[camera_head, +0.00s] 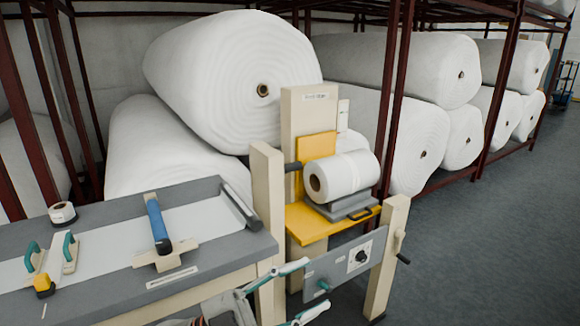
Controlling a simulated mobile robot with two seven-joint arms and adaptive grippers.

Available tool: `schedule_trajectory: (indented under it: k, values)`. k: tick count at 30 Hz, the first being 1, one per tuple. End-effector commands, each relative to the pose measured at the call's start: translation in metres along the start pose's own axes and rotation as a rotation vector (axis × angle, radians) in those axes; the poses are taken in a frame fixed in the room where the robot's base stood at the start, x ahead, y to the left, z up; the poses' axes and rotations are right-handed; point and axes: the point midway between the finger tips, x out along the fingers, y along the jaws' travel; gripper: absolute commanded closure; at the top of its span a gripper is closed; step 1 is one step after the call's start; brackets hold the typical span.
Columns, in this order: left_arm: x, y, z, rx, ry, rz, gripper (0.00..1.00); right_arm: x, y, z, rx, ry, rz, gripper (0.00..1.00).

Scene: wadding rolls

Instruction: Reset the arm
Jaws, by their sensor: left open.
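My left gripper (315,283) comes in at the bottom centre, with its white and teal fingers spread apart and nothing between them. It is in front of the grey control panel (336,272) of the roll stand, and overlaps the panel's lower left part in the picture. Whether it touches the panel cannot be told. My right gripper is not in view.
A small white roll (342,176) lies on the yellow stand (312,225). A grey worktable (120,215) at left holds a blue-handled tool (157,222) and teal-handled tools. Large wadding rolls (228,75) fill red racks behind. Floor (480,250) is clear at right.

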Motion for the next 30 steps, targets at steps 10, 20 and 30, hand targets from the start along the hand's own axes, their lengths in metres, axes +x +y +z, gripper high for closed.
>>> schedule_trajectory:
  k: [10,20,30]
  values:
    - [-0.141,0.010,0.124,-0.190,-0.502,-0.567,0.56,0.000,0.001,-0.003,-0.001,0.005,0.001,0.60]
    - [-0.311,0.134,0.186,-0.414,-1.052,-0.732,0.56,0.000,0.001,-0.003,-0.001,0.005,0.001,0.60]
    - [-0.381,0.211,0.183,-0.535,-1.284,-0.724,0.56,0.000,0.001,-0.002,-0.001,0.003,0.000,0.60]
